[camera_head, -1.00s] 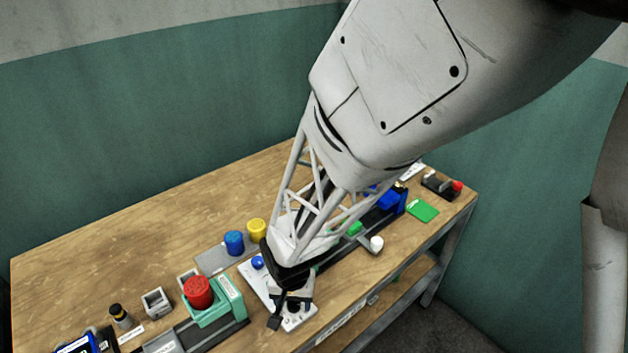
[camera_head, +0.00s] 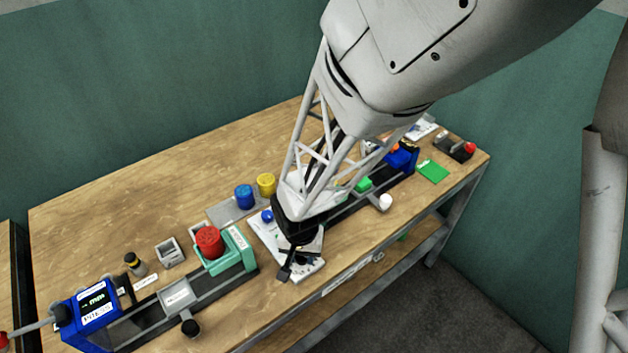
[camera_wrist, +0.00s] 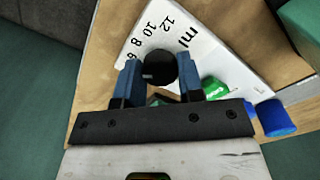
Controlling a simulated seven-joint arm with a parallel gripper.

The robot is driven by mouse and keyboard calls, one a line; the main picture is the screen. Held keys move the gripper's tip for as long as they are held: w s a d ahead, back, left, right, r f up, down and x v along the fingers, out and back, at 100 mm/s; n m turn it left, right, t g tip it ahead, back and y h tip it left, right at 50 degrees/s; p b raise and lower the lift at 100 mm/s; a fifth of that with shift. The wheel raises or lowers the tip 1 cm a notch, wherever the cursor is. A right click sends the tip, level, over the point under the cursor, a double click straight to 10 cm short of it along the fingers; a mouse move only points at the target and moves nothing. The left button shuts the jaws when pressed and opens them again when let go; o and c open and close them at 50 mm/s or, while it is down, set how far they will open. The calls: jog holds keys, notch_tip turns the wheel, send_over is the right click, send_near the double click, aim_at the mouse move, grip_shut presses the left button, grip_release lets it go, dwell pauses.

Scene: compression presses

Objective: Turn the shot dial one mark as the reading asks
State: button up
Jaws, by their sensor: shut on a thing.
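The shot dial is a black round knob (camera_wrist: 160,68) on a white plate (camera_wrist: 205,50) printed with "ml" and the numbers 12, 10, 8 and 6. In the wrist view my gripper (camera_wrist: 160,76) has a blue finger on each side of the knob and is shut on it. A small pale mark shows on the knob, but I cannot tell which number it points to. In the head view the white plate (camera_head: 264,232) lies near the bench's front edge, and my gripper (camera_head: 298,262) hides the knob. A blue press display (camera_head: 92,302) stands at left, its reading too small to read surely.
A teal block with a red cap (camera_head: 209,241) stands left of the plate. Blue (camera_head: 244,197) and yellow (camera_head: 266,184) cylinders stand behind it. A white-ended lever (camera_head: 385,202) is to the right. Clear wood lies at the back left.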

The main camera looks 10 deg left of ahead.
jog(key=shift+n, duration=3)
jog(key=o, duration=0.9)
jog(key=shift+r, duration=0.2)
jog(key=shift+r, duration=3.7)
